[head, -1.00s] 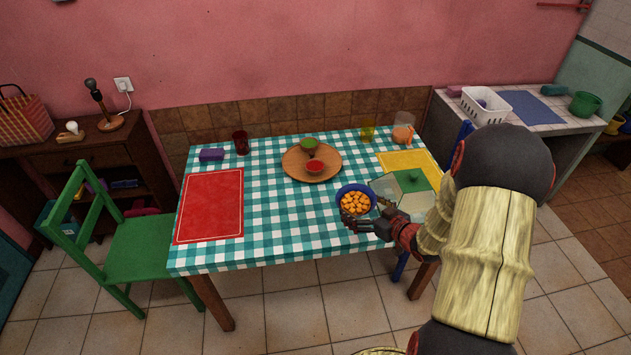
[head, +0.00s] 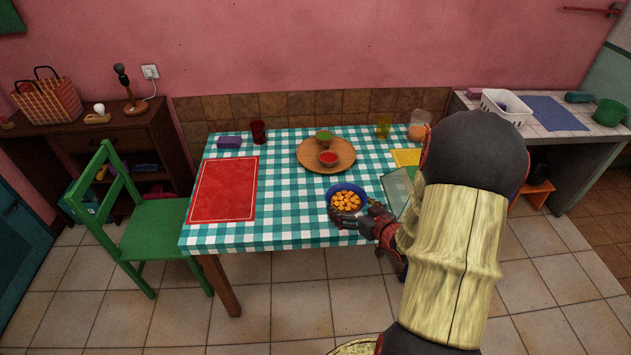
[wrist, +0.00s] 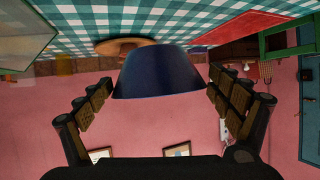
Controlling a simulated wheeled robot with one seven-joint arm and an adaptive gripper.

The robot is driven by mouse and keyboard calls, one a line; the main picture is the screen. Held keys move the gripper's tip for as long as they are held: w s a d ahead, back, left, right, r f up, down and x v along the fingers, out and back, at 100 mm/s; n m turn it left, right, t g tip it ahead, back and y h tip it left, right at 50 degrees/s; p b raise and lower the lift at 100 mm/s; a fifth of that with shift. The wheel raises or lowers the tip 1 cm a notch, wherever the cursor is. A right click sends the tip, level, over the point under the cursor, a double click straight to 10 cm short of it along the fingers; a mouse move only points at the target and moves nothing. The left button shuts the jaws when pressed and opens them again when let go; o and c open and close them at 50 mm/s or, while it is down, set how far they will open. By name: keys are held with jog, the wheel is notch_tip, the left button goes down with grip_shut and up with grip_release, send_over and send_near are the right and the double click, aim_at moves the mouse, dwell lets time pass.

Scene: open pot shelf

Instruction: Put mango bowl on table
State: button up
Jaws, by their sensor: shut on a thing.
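The mango bowl (head: 346,199) is dark blue and full of orange mango pieces. In the head view it appears over the front part of the table (head: 285,224), which has a green and white checked cloth. My gripper (head: 356,217) is at the bowl's near right side, shut on it. In the wrist view the bowl (wrist: 160,75) lies between the two fingers (wrist: 158,97), and the picture is upside down. I cannot tell whether the bowl's base touches the cloth. My arm hides part of the table's right side.
A red placemat (head: 224,190) lies at the left. A wooden board (head: 310,160) with a green and a red bowl is at the back middle. Cups stand at the back edge. The cloth between placemat and bowl is clear.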

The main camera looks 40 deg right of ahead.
aim_at(347, 195)
jog(key=w+d+f+b, duration=0.1)
jog(key=w, duration=0.1)
jog(key=w+d+f+b, duration=0.1)
jog(key=w+d, duration=0.1)
jog(key=w+d+f+b, duration=0.1)
jog(key=w+d+f, duration=0.1)
jog(key=w, duration=0.1)
jog(key=w+f, duration=0.1)
jog(key=w+d+f+b, duration=0.1)
jog(key=f, duration=0.1)
jog(key=w+d+f+b, duration=0.1)
jog(key=w+f, duration=0.1)
jog(key=shift+d, duration=0.2)
jog(key=shift+w+d+f+b, duration=0.1)
jog(key=shift+f+b, duration=0.2)
notch_tip(347, 195, down, 3)
jog(key=shift+w+d+f+b, duration=0.1)
jog(key=shift+w+f+b, duration=0.05)
jog(key=shift+b, duration=0.9)
jog(key=o, duration=1.6)
jog(key=shift+f, duration=0.1)
